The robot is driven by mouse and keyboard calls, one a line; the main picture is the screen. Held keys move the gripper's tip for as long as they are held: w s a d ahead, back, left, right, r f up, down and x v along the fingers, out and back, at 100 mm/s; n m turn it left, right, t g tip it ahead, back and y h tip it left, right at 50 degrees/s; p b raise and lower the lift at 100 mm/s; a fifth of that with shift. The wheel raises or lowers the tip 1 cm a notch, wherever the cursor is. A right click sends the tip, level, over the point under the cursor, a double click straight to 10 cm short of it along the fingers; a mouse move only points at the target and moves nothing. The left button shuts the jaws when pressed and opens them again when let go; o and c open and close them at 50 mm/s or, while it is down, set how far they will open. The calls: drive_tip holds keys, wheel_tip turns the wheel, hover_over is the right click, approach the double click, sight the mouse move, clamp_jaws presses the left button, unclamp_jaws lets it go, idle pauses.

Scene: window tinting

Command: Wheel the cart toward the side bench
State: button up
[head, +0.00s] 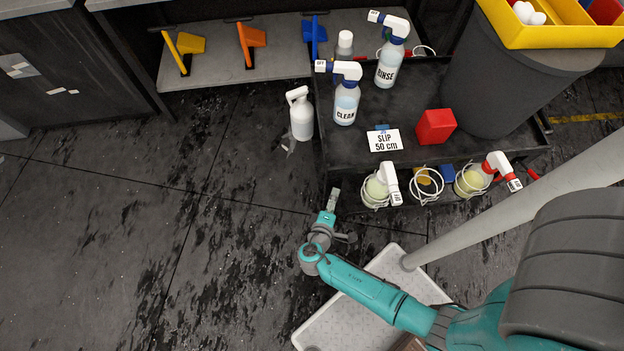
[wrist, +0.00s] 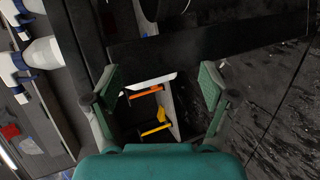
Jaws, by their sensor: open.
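The black cart (head: 405,106) stands at the upper right in the head view. It carries spray bottles labelled CLEAN (head: 346,104) and RINSE (head: 388,68), a red block (head: 436,127) and a SLIP 50 cm card (head: 384,140). My gripper (head: 334,194) is at the cart's near left corner. In the wrist view my gripper (wrist: 160,84) is open, with its two fingers apart and nothing held between them. I cannot tell whether it touches the cart. A low grey bench or shelf (head: 215,69) stands behind the cart; I cannot tell whether it is the side bench.
Yellow (head: 186,45), orange (head: 249,42) and blue (head: 314,36) squeegees are on the grey shelf. A dark cabinet (head: 60,75) is at the far left. The wet-looking floor (head: 120,230) at left is clear.

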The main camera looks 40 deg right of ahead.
sight(326, 153)
drive_tip(key=w+a+r+m+h, duration=0.1)
drive_tip(key=w+a+r+h, duration=0.1)
drive_tip(key=w+r+h, duration=0.2)
drive_tip(key=w+r, duration=0.2)
drive_tip(key=w, duration=0.2)
drive_tip(key=shift+r+h, duration=0.3)
drive_tip(key=shift+r, duration=0.1)
drive_tip(key=x, duration=1)
drive_tip(key=shift+w+d, duration=0.15)
drive_tip(key=shift+d, duration=0.1)
clamp_jaws()
